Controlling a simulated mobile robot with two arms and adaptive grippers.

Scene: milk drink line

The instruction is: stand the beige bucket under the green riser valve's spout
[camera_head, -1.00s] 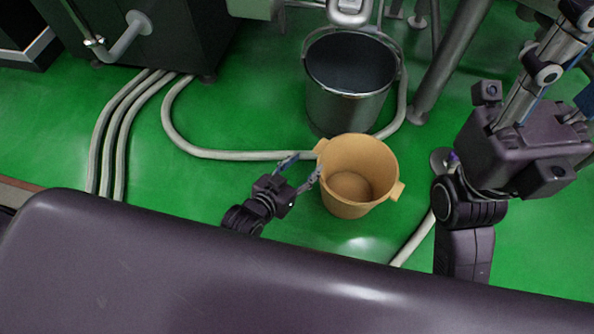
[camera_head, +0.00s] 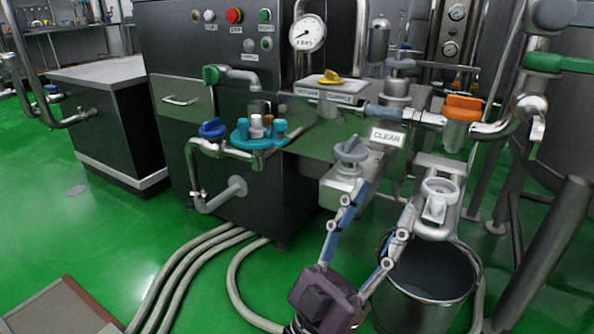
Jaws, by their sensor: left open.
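The beige bucket is outside the present view. A green-handled valve (camera_head: 211,75) sits on the dark cabinet's front at upper left, with a bent pipe going right from it. Another green handle (camera_head: 556,63) shows at the upper right edge on a steel pipe. I cannot tell from the picture which of them is the riser valve. My left gripper (camera_head: 387,199) is open and empty, fingers pointing up, in front of the steel fittings and left of a steel bucket. My right gripper is not in view.
The steel bucket (camera_head: 428,275) with dark contents stands under a grey valve (camera_head: 438,205) at lower right. Pale hoses (camera_head: 190,262) run over the green floor.

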